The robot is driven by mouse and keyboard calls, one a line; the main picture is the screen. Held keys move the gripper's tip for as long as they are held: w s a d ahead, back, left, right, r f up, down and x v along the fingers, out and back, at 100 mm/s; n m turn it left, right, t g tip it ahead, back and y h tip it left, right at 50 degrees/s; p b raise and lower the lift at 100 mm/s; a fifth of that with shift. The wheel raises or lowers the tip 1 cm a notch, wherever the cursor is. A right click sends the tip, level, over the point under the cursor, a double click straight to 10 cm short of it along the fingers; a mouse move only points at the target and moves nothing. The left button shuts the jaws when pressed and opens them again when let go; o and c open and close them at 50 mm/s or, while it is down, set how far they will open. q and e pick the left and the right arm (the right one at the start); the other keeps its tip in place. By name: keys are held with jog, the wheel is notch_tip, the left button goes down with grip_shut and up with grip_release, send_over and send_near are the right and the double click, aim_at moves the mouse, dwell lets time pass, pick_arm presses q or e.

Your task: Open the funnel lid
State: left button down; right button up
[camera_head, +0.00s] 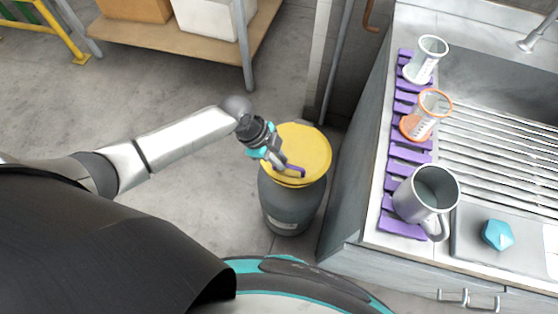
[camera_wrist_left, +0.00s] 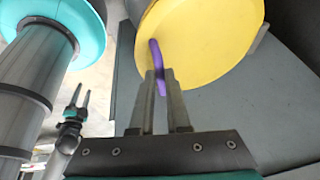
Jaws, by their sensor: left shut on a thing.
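The yellow round lid (camera_head: 304,148) lies on top of a dark grey drum-like funnel container (camera_head: 292,203) on the floor. It also shows in the left wrist view (camera_wrist_left: 205,35). A purple handle (camera_head: 296,170) sits at the lid's near edge. My left gripper (camera_head: 284,165) reaches over the lid from the left. In the left wrist view its two fingers (camera_wrist_left: 162,75) are shut on the purple handle (camera_wrist_left: 157,60). The lid appears to lie flat on the container. My right gripper (camera_wrist_left: 82,97) shows small in the left wrist view, its fingers apart and empty.
A grey counter with a sink (camera_head: 500,75) stands to the right, close beside the container. A purple rack (camera_head: 408,155) on it holds a metal mug (camera_head: 425,190) and two clear cups. A blue faceted object (camera_head: 497,235) lies nearby. A wooden shelf (camera_head: 190,40) with boxes stands at the back.

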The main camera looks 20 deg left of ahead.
pick_arm(q)
jog(key=w+r+g, duration=0.3)
jog(key=w+r, duration=0.3)
jog(key=r, duration=0.2)
jog(key=shift+w+r+n, duration=0.2)
jog(key=shift+w+n, duration=0.1)
jog(key=shift+w, duration=0.05)
